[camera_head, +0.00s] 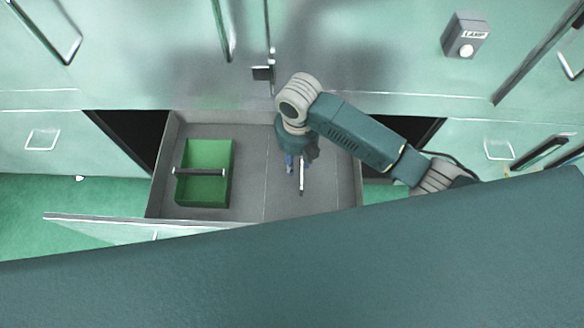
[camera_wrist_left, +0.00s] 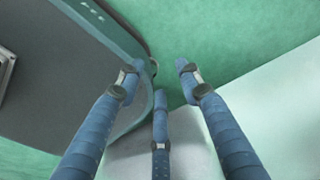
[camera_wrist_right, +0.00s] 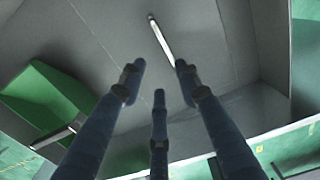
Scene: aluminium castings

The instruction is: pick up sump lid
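A thin pale bar (camera_head: 302,182) lies in the right half of the open grey drawer; it also shows in the right wrist view (camera_wrist_right: 160,38). It may be the sump lid seen edge-on, but I cannot tell. My right gripper (camera_head: 295,163) is above the drawer, pointing down, just beside the bar. In the right wrist view its fingers (camera_wrist_right: 159,76) are spread and empty, with the bar's near end just beyond the tips. My left gripper (camera_wrist_left: 158,74) shows only in its own wrist view, open and empty over green floor.
The drawer (camera_head: 250,198) has walls around it and a seam down its floor. A green box (camera_head: 207,155) with a dark bar handle (camera_head: 200,172) stands in its left half. A cabinet front (camera_head: 170,75) rises behind, with a small LAMP box (camera_head: 465,36).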

